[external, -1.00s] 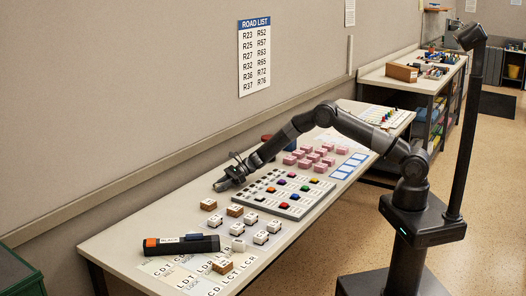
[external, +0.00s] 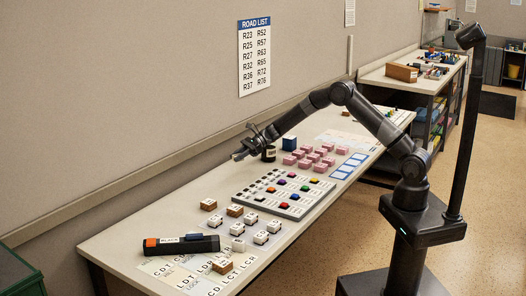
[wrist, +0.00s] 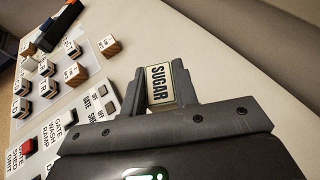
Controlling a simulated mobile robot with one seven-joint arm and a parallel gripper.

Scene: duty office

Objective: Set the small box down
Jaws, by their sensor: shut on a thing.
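A small box (wrist: 158,84) with a pale label reading SUGAR sits between the fingers of my gripper (wrist: 166,88) in the wrist view. My gripper is shut on it. In the external view my gripper (external: 239,155) is above the far side of the long table (external: 130,226), near the wall. The box is too small and dark there to make out clearly. In the wrist view the bare pale tabletop shows beyond the fingers. The underside of the box is hidden.
A control panel (external: 250,203) with coloured buttons lies right of and below my gripper. A dark jar (external: 268,154) and a blue box (external: 289,142) stand behind it. Pink blocks (external: 308,155) are farther right. Lettered cubes (external: 209,204) and a black cylinder (external: 181,245) lie nearer. The wall-side strip is clear.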

